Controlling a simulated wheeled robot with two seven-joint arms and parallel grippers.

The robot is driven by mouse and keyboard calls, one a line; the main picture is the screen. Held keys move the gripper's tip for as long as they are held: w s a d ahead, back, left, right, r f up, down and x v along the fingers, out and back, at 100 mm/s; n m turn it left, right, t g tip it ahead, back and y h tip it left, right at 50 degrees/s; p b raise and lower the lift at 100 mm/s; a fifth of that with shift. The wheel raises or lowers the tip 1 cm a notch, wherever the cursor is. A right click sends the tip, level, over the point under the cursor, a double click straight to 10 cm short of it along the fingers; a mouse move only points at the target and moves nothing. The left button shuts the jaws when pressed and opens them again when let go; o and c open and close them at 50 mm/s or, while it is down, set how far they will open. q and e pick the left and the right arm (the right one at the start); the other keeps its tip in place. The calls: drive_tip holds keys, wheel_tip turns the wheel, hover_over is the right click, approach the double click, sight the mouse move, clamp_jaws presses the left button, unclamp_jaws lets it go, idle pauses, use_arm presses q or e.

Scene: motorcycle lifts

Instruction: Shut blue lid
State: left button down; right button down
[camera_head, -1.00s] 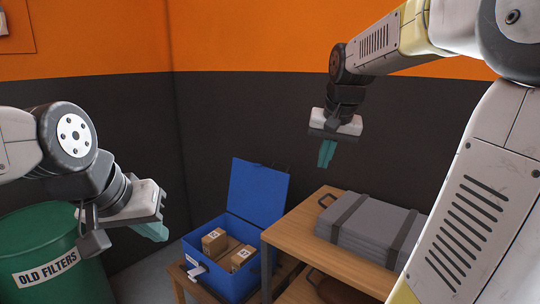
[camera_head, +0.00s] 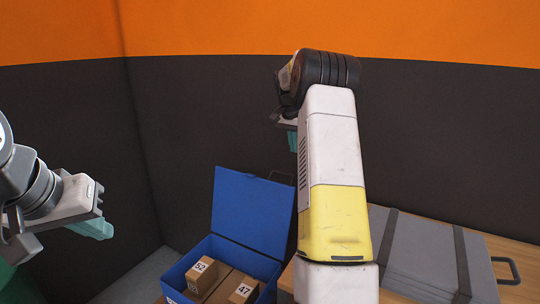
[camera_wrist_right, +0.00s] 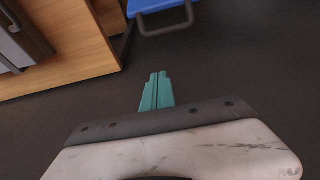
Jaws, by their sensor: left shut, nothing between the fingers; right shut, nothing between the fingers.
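The blue lid (camera_head: 252,208) stands raised, tilted slightly back, at the rear of the open blue box (camera_head: 262,266) in the head view. A dark handle (camera_head: 281,178) sits at its top edge. A blue piece with a dark handle, apparently the lid's edge (camera_wrist_right: 150,5), shows at the top of the right wrist view. My right gripper (camera_head: 292,141) is shut and empty, above and beyond the lid's top right; my own forearm partly hides it. Its teal fingers (camera_wrist_right: 157,91) are closed in the wrist view, apart from the lid. My left gripper (camera_head: 94,229) is shut and empty, left of the box.
Cardboard boxes, marked 52 (camera_head: 202,274) and 47 (camera_head: 243,290), lie in the blue box. A wooden table (camera_head: 480,248) at right bears a grey strapped case (camera_head: 415,252). Dark walls with an orange band stand behind. A green drum edge (camera_head: 6,276) shows at lower left.

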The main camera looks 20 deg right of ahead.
wheel_tip(320, 180, down, 8)
drive_tip(key=s+a, duration=0.1)
drive_tip(key=shift+f, duration=0.25)
idle(0.5)
